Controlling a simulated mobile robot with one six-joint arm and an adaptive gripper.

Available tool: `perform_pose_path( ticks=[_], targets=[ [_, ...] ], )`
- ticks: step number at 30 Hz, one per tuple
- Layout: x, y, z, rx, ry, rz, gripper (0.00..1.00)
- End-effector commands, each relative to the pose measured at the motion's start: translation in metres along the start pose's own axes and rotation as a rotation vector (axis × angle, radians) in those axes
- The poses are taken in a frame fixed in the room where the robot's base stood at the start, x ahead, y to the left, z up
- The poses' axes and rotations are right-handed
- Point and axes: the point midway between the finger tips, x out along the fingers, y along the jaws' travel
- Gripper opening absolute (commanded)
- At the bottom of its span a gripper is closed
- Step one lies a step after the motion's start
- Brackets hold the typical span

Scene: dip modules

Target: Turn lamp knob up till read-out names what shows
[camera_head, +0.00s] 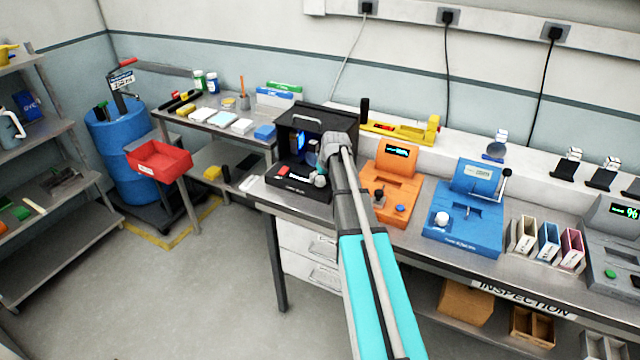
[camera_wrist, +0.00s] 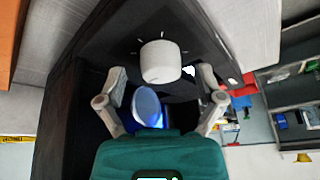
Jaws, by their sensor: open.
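The lamp knob (camera_wrist: 160,62) is a white round knob with tick marks around it on a black box, seen in the wrist view. In the head view the white knob (camera_head: 320,181) shows at the right front of the black box (camera_head: 301,190). My gripper (camera_wrist: 162,82) is open, with a finger on either side just short of the knob; I cannot tell whether either touches it. In the head view my arm hides most of the gripper. A blue glow (camera_head: 300,143) shows inside the box's opening. I cannot make out any words on a read-out there.
A pale blue disc (camera_wrist: 146,106) lies between my fingers' bases in the wrist view. On the bench, an orange device (camera_head: 392,187) and a blue device (camera_head: 463,222) stand right of the black box. A red bin (camera_head: 160,162) is at left; open floor lies in front.

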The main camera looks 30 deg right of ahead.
Motion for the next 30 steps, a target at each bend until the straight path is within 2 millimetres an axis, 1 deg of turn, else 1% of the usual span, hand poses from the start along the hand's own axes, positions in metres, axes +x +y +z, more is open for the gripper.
perform_pose_path(
  ticks=[3, 15, 17, 18, 20, 21, 23, 24, 28, 29, 30],
  targets=[
    [0.0051, 0.0, 0.0001, 0.0, 0.0, 0.0, 0.87],
    [0.0056, -0.0006, -0.0002, 0.0, 0.0, 0.0, 0.87],
    [0.0056, -0.0006, -0.0002, -0.001, 0.0, 0.0, 0.76],
    [0.0056, -0.0006, -0.0002, -0.001, 0.0, 0.0, 0.68],
    [0.0056, -0.0007, -0.0002, -0.001, 0.0, 0.0, 0.57],
    [0.0056, -0.0007, -0.0002, -0.001, 0.0, 0.0, 0.49],
    [0.0056, -0.0007, -0.0002, -0.001, 0.0, 0.0, 0.38],
    [0.0056, -0.0007, -0.0002, -0.001, 0.0, 0.0, 0.31],
    [0.0057, -0.0007, -0.0002, -0.001, 0.0, 0.0, 0.07],
    [0.0054, -0.007, 0.0014, -0.001, 0.0, 0.0, 0.04],
    [0.0057, -0.0037, 0.0002, 0.0, 0.0, 0.0, 0.04]
  ],
)
